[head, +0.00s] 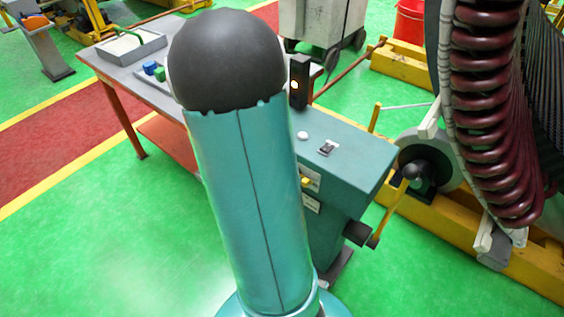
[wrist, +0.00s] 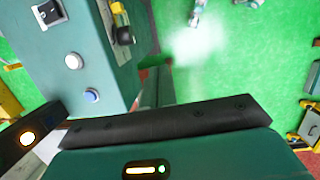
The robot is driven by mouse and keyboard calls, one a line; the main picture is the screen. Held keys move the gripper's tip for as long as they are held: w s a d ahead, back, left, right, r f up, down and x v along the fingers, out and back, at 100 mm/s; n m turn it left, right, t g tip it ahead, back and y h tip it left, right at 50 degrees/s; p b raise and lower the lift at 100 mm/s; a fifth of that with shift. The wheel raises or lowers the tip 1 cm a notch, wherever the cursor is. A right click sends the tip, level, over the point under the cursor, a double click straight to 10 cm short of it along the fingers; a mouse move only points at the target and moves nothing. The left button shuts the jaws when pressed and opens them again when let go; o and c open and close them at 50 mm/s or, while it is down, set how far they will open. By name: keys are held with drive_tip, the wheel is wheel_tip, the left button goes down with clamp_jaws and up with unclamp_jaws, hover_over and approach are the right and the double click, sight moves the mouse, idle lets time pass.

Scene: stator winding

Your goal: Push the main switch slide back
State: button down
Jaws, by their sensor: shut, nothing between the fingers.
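A teal cabinet (head: 350,160) stands right of my arm in the head view, and its corner shows at the upper left in the wrist view (wrist: 100,55). On its top are a small black switch (head: 326,148), also in the wrist view (wrist: 47,13), and a white button (head: 302,135). A yellow piece (head: 306,182) sits on its front face. I cannot tell which of these is the main switch slide. My gripper (wrist: 165,122) shows as a dark bar along the bottom of the wrist view. It is shut and empty, apart from the switch. My arm hides it in the head view.
A blue button (wrist: 91,96) and a black post with a lit orange lamp (wrist: 28,138) are close to my gripper. A grey workbench (head: 110,55) stands behind at left. A large coil-wound stator (head: 490,110) stands at right. Green floor is open at front left.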

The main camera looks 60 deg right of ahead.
drive_tip(key=g+y, duration=0.1)
drive_tip(key=g, duration=0.1)
approach(304, 182)
drive_tip(key=w+r, duration=0.3)
drive_tip(key=shift+w+d+f, duration=0.15)
drive_tip(key=shift+d, duration=0.2)
drive_tip(key=x, duration=1)
drive_tip(key=shift+s+a, duration=0.25)
drive_tip(key=shift+s, duration=0.85)
